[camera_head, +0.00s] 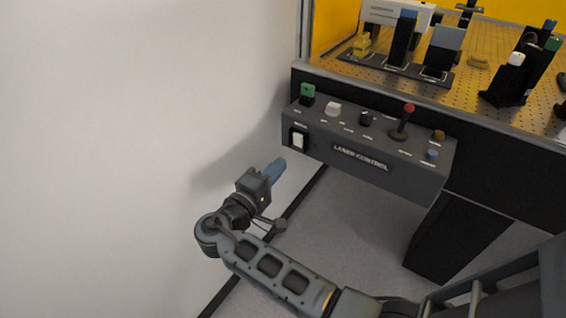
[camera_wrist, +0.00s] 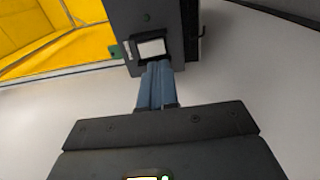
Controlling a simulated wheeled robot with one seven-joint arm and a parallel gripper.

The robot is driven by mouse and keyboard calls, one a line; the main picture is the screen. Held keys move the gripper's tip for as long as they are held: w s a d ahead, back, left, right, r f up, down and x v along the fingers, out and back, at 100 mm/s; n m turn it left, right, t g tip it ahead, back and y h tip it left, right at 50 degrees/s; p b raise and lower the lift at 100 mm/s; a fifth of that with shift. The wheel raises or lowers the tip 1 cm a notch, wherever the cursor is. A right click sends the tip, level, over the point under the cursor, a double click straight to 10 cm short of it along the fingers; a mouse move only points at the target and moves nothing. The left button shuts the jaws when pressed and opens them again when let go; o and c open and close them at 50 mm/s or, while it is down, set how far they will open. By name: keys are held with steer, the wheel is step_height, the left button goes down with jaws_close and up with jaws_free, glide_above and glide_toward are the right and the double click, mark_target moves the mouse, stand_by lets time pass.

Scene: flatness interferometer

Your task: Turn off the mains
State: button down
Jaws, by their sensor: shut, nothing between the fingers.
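A dark grey control box (camera_head: 370,158) marked "LASER CONTROL" hangs at the front edge of the optical bench. A white rocker switch (camera_head: 298,140) in a black frame sits at the left end of its front face; the small label above it is too small to read. The rocker also shows in the wrist view (camera_wrist: 151,47), just beyond my fingertips. My gripper (camera_head: 280,165) is shut and empty, with blue fingers, a little below and left of the rocker. In the wrist view the closed fingers (camera_wrist: 157,70) point at the rocker's lower edge; contact cannot be told.
The box's top carries a green button (camera_head: 308,91), a white knob (camera_head: 333,108), a black knob (camera_head: 367,118), and a red-tipped lever (camera_head: 408,112). A blue knob (camera_head: 432,154) is at the right front. A white wall (camera_head: 130,130) stands close on the left.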

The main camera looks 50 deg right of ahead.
steer(key=a, duration=0.7)
steer(key=shift+s+a+f+b, duration=0.15)
steer(key=shift+f+b, duration=0.2)
steer(key=shift+b, duration=0.1)
